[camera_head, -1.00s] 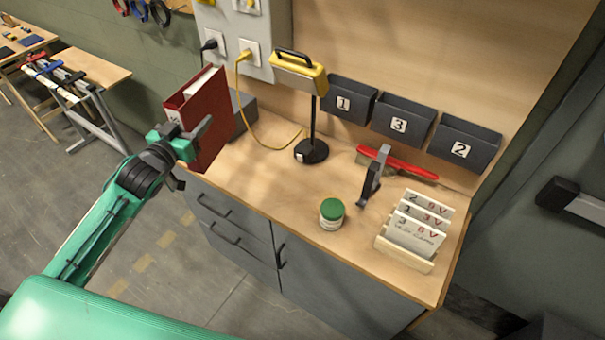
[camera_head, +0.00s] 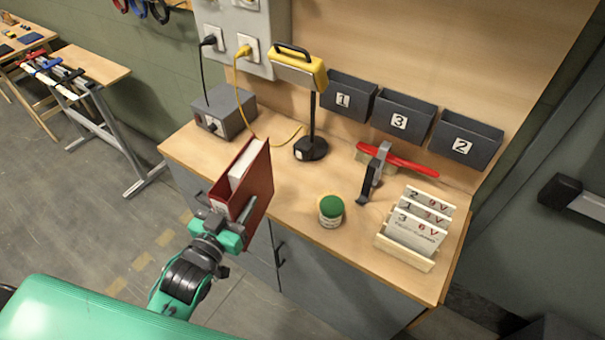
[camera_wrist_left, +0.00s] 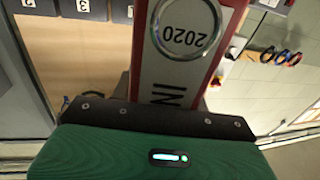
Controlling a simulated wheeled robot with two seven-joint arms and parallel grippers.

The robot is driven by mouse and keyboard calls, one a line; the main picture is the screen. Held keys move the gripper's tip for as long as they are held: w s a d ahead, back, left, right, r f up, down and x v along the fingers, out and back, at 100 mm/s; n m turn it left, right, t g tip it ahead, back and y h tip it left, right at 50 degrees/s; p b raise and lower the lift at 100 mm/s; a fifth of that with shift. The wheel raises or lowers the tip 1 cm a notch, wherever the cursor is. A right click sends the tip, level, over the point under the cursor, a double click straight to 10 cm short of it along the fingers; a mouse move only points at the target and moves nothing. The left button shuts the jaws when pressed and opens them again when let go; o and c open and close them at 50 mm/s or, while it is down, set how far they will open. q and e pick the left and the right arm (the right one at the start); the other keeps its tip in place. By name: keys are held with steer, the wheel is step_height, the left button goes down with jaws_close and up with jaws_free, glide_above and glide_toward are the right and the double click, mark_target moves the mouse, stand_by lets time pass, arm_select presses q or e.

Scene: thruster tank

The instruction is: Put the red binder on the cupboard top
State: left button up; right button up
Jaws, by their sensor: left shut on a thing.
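The red binder (camera_head: 257,187) is upright and slightly tilted, with pale pages showing at its top. My left gripper (camera_head: 232,222) is shut on its spine side and holds it at the front edge of the cupboard top (camera_head: 290,187). I cannot tell whether the binder touches the top. In the left wrist view the binder's spine (camera_wrist_left: 180,75) shows a white label reading 2020, upside down, close in front of the gripper (camera_wrist_left: 165,118). My right gripper is not in view.
Numbered bins (camera_head: 402,119) hang behind. Room is clear between lamp and jar.

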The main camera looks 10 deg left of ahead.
arm_select(q)
steer(key=shift+d+f+b, duration=0.25)
steer(key=shift+f+b, duration=0.2)
steer(key=shift+b, duration=0.1)
steer(key=shift+d+f+m+h+b, duration=0.2)
steer(key=shift+f+m+h+b, duration=0.1)
steer(key=shift+b, duration=0.25)
steer(key=shift+s+a+f+m+g+h+b, duration=0.15)
steer(key=shift+m+h+b, duration=0.1)
steer(key=shift+h+b, duration=0.2)
steer(key=shift+a+f+m+g+h+b, duration=0.15)
steer(key=shift+m+h+b, duration=0.15)
steer(key=shift+h, duration=0.15)
steer(key=shift+r+h, duration=0.1)
steer(key=shift+h, duration=0.2)
steer(key=p+x, duration=0.6)
steer(key=x, duration=1.4)
step_height(320, 180, down, 7)
steer(key=p, duration=0.2)
steer(key=shift+d, duration=0.2)
steer(key=shift+s+m, duration=0.1)
steer(key=shift+m, duration=0.15)
